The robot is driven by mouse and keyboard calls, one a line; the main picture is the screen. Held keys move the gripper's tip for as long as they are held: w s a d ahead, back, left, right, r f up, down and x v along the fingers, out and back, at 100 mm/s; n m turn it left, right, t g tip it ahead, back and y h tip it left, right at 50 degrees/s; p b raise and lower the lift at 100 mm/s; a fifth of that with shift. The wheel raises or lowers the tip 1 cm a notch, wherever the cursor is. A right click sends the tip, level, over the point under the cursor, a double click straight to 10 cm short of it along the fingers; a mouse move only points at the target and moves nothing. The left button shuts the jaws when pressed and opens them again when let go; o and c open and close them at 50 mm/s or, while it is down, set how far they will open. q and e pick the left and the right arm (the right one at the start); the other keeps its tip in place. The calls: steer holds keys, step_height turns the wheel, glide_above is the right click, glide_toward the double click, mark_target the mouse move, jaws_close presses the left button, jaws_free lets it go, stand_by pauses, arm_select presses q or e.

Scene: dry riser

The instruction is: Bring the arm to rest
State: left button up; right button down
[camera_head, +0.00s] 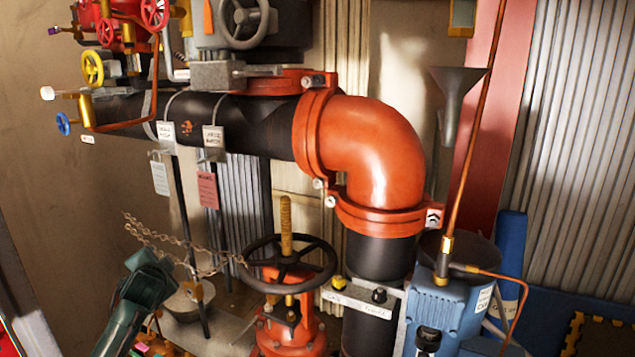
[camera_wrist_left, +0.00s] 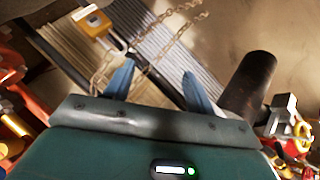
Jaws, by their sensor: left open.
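My left arm comes in from the lower left in the head view, and its dark green gripper (camera_head: 152,272) is left of the black handwheel (camera_head: 284,262). In the left wrist view my left gripper (camera_wrist_left: 157,82) shows two blue fingers spread apart, with nothing held between them. A chain (camera_head: 180,243) hangs behind the gripper in the head view; it also shows beyond the fingers in the left wrist view (camera_wrist_left: 165,45). I cannot tell how far the gripper is from the chain. My right gripper is in neither view.
A black pipe (camera_head: 245,125) leads into an orange elbow (camera_head: 375,145). Tags (camera_head: 208,190) hang below the pipe. An orange valve body (camera_head: 290,325) stands under the handwheel. A blue pump (camera_head: 445,305) is at right. Small red and yellow valves (camera_head: 92,68) are at upper left.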

arm_select(q)
steer(key=w+d+r+n+t+h, duration=0.3)
steer(key=d+r+n+t+h, duration=0.1)
steer(key=d+r+n+t, duration=0.15)
steer(key=s+d+f+m+g+h, duration=0.1)
steer(key=s+d+f+g+h, duration=0.1)
steer(key=s+d+f, duration=0.6)
steer(key=s+d+f+m+g+h, duration=0.15)
steer(key=s+d+f, duration=0.25)
steer(key=s+f, duration=0.75)
steer(key=s+d+f+g+h, duration=0.1)
steer(key=s+d+f+g, duration=0.1)
steer(key=s, duration=0.8)
steer(key=s+d+f+n+g+h, duration=0.1)
steer(key=s+d+f, duration=0.4)
steer(key=s, duration=0.5)
steer(key=shift+s+d+f+g, duration=0.15)
steer(key=shift+s+d+g, duration=0.15)
steer(key=shift+d+g, duration=0.6)
